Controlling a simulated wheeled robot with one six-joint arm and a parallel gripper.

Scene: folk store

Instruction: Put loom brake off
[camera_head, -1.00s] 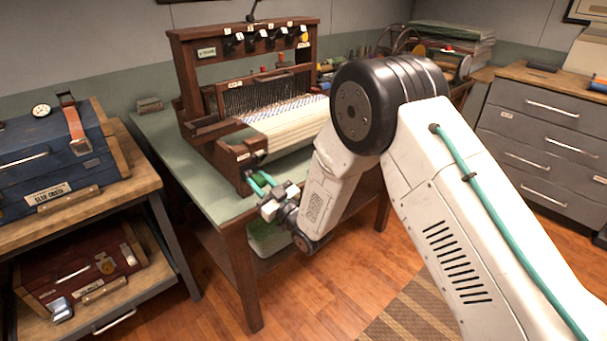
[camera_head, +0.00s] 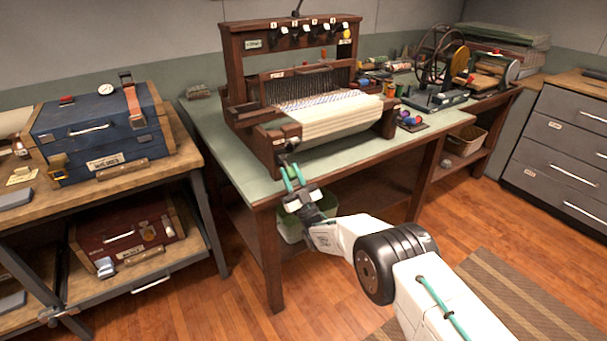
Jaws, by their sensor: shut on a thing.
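The wooden table loom (camera_head: 262,141) stands on the green-topped table, with pale cloth (camera_head: 345,112) stretched across its front. A small dark handle (camera_head: 292,146), which looks like the brake lever, sits at the loom's front near corner. My gripper (camera_head: 290,168) reaches up to that corner from the front, with its teal fingers at the handle. It is shut on the handle, though the exact grip is small and partly hidden. The lever's exact setting cannot be read.
A green-topped table (camera_head: 225,155) carries the loom. A spinning-wheel-like device (camera_head: 440,75) and small spools (camera_head: 410,119) are to the right. A blue case (camera_head: 95,125) sits on the left bench, a red case (camera_head: 125,232) below. The floor in front is open.

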